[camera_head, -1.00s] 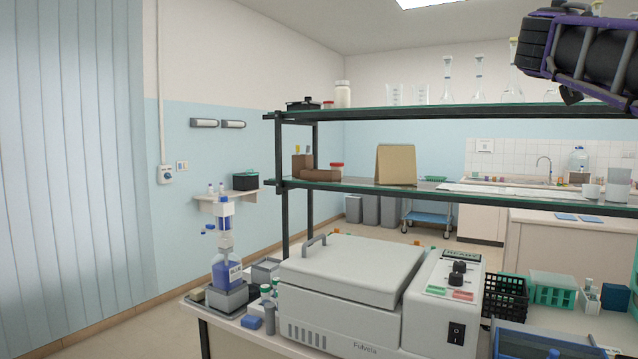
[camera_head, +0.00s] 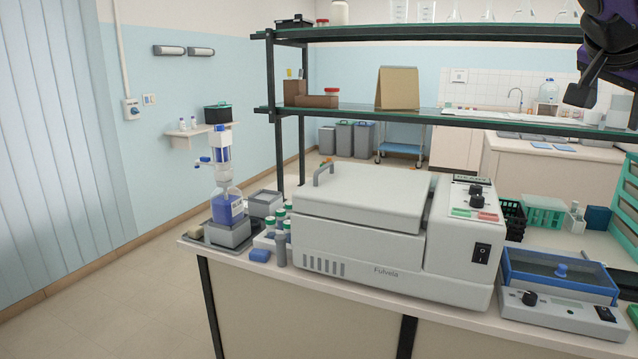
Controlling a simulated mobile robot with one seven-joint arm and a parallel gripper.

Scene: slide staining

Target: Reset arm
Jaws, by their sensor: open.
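My gripper (camera_head: 588,86) is partly in view at the upper right corner of the head view. It is dark and purple, and one dark finger points down and to the left. Most of the arm is cut off by the picture edge. The gripper is open, and nothing shows held in it. It appears in front of the shelf rack's right part, above the bench.
A two-tier glass shelf (camera_head: 400,114) spans the bench. Below it are a grey lidded Fulvela machine (camera_head: 365,245), a blue-lidded device (camera_head: 555,285), a blue-liquid dispenser bottle (camera_head: 228,205) and a green rack (camera_head: 543,210). Open floor (camera_head: 110,310) lies at left.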

